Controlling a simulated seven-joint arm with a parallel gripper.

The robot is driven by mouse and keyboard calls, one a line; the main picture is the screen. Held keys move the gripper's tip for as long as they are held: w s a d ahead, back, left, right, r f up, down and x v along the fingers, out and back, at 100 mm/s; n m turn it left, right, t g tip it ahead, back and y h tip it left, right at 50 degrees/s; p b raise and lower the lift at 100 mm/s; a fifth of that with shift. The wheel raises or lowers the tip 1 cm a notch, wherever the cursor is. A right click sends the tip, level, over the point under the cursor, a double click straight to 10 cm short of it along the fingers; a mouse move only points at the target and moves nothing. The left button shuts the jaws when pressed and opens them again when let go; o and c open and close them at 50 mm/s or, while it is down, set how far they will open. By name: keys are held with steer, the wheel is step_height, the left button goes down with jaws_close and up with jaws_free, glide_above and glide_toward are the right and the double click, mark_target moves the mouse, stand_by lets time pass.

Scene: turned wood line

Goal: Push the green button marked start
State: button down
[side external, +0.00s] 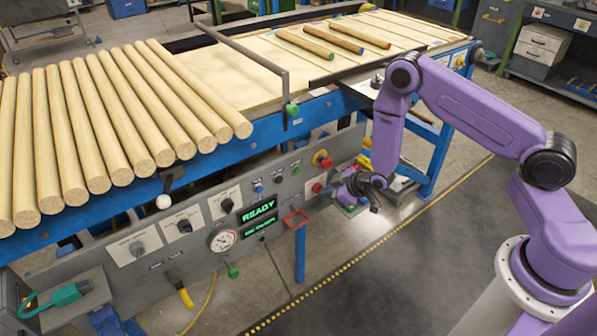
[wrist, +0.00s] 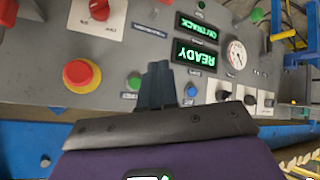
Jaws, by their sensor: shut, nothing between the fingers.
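A small green button (wrist: 134,82) sits on the grey control panel, just left of my fingertips in the wrist view; a small label is beside it, too small to read. It also shows in the side view (side external: 297,163), left of the red mushroom button. My gripper (wrist: 158,72) is shut and empty, its fingers over the panel between the green and blue buttons. In the side view my gripper (side external: 346,187) is in front of the panel's right end. I cannot tell whether the fingertips touch the panel. The panel part behind the fingers is hidden.
A red mushroom button on yellow (wrist: 80,75) is left of the green one. A blue button (wrist: 191,90) is right of my fingers. A lit READY display (wrist: 195,57) and a gauge (wrist: 236,54) are farther right. The blue conveyor frame (side external: 225,145) runs above the panel.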

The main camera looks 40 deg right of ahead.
mark_target(298, 170)
steer(key=w, duration=0.8)
steer(key=shift+w, duration=0.4)
steer(key=shift+w, duration=0.2)
stand_by(2.0)
steer(key=shift+w, duration=0.25)
